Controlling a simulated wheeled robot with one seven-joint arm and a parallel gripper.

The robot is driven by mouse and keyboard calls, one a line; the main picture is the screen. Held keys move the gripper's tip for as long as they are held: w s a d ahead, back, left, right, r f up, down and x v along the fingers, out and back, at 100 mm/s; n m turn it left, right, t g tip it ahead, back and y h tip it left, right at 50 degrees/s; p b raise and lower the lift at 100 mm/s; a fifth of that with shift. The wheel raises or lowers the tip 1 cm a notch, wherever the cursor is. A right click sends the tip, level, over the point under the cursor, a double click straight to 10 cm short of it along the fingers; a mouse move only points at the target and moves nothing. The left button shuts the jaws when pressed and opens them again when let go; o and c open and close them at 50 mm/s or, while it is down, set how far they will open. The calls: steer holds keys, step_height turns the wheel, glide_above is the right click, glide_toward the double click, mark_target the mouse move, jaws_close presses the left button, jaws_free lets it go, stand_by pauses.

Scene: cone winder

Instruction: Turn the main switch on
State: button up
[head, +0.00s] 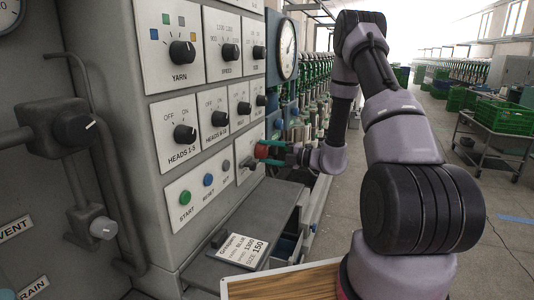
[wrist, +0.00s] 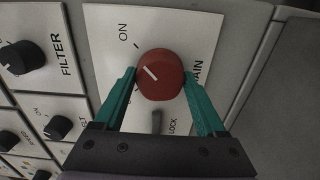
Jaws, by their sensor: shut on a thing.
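The main switch is a red round knob (wrist: 160,75) on a pale plate (wrist: 205,25) whose label is partly hidden and reads "...AIN". Its white pointer line slants to the upper left, roughly towards the tick beside the word ON. Whether it lines up exactly I cannot tell. My gripper (wrist: 159,78) has its teal fingers on both sides of the knob, shut on it. In the head view the red knob (head: 261,150) shows at the right end of the panel, with my gripper (head: 270,152) at it. A LOCK label (wrist: 173,127) and a small grey peg (wrist: 156,122) sit below the knob.
The FILTER knob (wrist: 22,57) and other black knobs are close on the left. In the head view, START, RESET and a third button (head: 226,166) are left of the switch. A shelf with a card (head: 243,248) juts out below.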

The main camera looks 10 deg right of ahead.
steer(key=shift+d, duration=0.1)
steer(key=o, duration=1.3)
steer(key=v, duration=1)
steer(key=shift+s+d, duration=0.25)
steer(key=shift+d, duration=0.05)
steer(key=s+a+r+n+g+h, duration=0.2)
steer(key=s+a+r+n+g, duration=0.4)
steer(key=n, duration=0.4)
steer(key=s+a+r+n+g+h, duration=0.1)
steer(key=s+a+r+n+g, duration=0.25)
steer(key=s+r+n, duration=0.55)
steer(key=s+d+r+n+t+h, duration=0.2)
steer(key=s+r+n+h, duration=0.1)
steer(key=n, duration=0.3)
steer(key=s+d+r+n+t+h, duration=0.2)
steer(key=s+r+n+h, duration=0.1)
steer(key=n, duration=0.4)
steer(key=s+d+r+n+t+h, duration=0.2)
steer(key=s+r+n+h, duration=0.2)
steer(key=n, duration=0.3)
steer(key=shift+d+r+t, duration=0.1)
steer(key=shift+r+t, duration=0.25)
steer(key=shift+r, duration=0.35)
